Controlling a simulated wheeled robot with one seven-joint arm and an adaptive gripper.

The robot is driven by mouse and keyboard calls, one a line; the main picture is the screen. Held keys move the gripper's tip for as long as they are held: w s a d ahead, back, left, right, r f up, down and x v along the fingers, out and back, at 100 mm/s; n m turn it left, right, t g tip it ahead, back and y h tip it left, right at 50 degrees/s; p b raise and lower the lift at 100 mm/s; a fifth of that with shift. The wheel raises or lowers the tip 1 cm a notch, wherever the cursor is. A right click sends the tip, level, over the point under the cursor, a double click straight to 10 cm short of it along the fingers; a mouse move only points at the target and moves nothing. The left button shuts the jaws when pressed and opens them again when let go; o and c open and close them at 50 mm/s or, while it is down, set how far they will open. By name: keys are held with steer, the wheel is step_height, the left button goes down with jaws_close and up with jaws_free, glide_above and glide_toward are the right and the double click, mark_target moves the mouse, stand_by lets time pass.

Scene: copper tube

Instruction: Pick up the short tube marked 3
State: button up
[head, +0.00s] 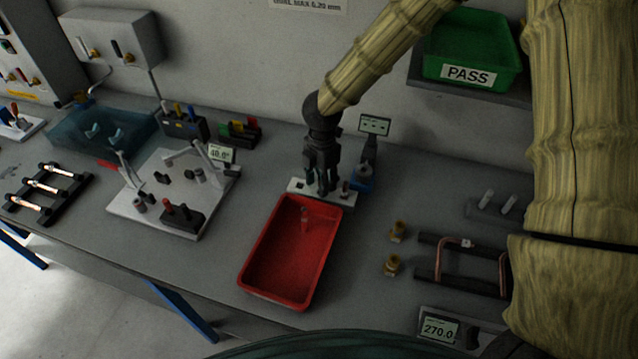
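My gripper (322,188) is black and points down at the back of the table, over or just in front of a small white block behind the red tray. Whether its fingers are open or hold anything is too dark to tell. Three straight copper tubes with white labels (46,186) lie across a black rack at the far left, far from my gripper. A small pale, reddish piece (304,219) is inside the red tray (257,235), near its back end. I cannot read a number on any tube, so the tube marked 3 cannot be singled out.
A white fixture plate (135,212) stands left of the tray. A green PASS bin (490,50) sits on a shelf. Bare table lies between the plate and tray.

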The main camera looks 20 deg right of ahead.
steer(key=shift+s+r, duration=0.25)
steer(key=shift+s, duration=0.25)
steer(key=shift+s+r, duration=0.2)
steer(key=shift+s, duration=0.25)
steer(key=shift+c, duration=0.8)
steer(key=shift+s+r, duration=0.25)
steer(key=shift+s, duration=0.05)
steer(key=c, duration=0.4)
steer(key=shift+w+d+f, duration=0.15)
steer(key=shift+f, duration=0.05)
steer(key=c, duration=0.3)
steer(key=shift+w+a+f, duration=0.2)
steer(key=shift+w+f, duration=0.4)
steer(key=shift+w, duration=0.2)
jaws_close()
steer(key=shift+s+r, duration=0.2)
steer(key=shift+w, duration=0.1)
